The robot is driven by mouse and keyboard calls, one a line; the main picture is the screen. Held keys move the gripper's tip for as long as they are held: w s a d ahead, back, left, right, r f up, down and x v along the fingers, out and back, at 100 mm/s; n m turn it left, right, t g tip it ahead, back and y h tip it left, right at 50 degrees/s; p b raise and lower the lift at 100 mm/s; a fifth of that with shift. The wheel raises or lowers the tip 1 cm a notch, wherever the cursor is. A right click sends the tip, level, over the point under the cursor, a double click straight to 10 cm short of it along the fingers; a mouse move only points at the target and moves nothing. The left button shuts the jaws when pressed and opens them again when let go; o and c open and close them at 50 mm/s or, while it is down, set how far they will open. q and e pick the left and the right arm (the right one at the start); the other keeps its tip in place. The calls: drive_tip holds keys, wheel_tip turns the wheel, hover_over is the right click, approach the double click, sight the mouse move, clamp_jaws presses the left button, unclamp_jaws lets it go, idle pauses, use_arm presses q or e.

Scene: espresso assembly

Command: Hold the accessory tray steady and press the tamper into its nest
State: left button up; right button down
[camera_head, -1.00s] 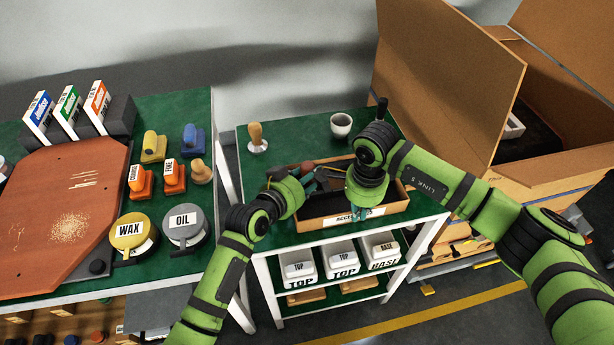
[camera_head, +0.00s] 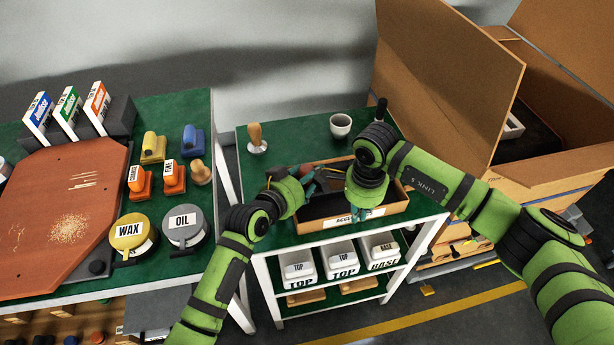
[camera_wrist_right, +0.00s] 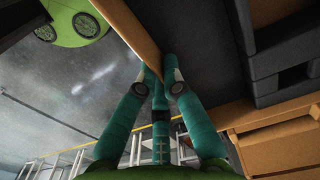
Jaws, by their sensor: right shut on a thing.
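The accessory tray (camera_head: 395,208) is a shallow wooden box with a dark inside and a label on its front wall. It sits on the green-topped cart. My right gripper (camera_head: 357,212) reaches down over its front side. In the right wrist view its teal fingers (camera_wrist_right: 160,88) are closed on a thin wooden wall, which looks like the tray's. My left gripper (camera_head: 312,184) is over the tray's left part; its jaw opening is unclear. A tamper-like piece with a wooden handle (camera_head: 256,138) stands upright behind the tray, apart from both grippers. The nest is not clearly visible.
The left bench (camera_head: 110,285) holds tins, stamps and a reddish board.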

use_arm(q)
drive_tip(key=shift+s+a+f, duration=0.1)
drive_tip(key=shift+s+f, duration=0.25)
drive_tip(key=shift+f, duration=0.2)
use_arm(e)
drive_tip(key=shift+w+r, duration=0.15)
drive_tip(key=shift+w, duration=0.05)
use_arm(q)
drive_tip(key=shift+v, duration=2.25)
use_arm(e)
drive_tip(key=shift+w+d, duration=0.1)
use_arm(q)
drive_tip(key=shift+s+a+r, duration=0.25)
drive_tip(key=shift+s+r, duration=0.15)
drive_tip(key=shift+s, duration=0.1)
drive_tip(key=shift+s+r, duration=0.1)
drive_tip(key=v, duration=1.1)
drive_tip(key=shift+a+r, duration=0.35)
use_arm(e)
drive_tip(key=shift+s, duration=0.2)
use_arm(q)
drive_tip(key=shift+s, duration=0.15)
use_arm(e)
drive_tip(key=c, duration=1.3)
unclamp_jaws()
drive_tip(key=shift+a, duration=0.2)
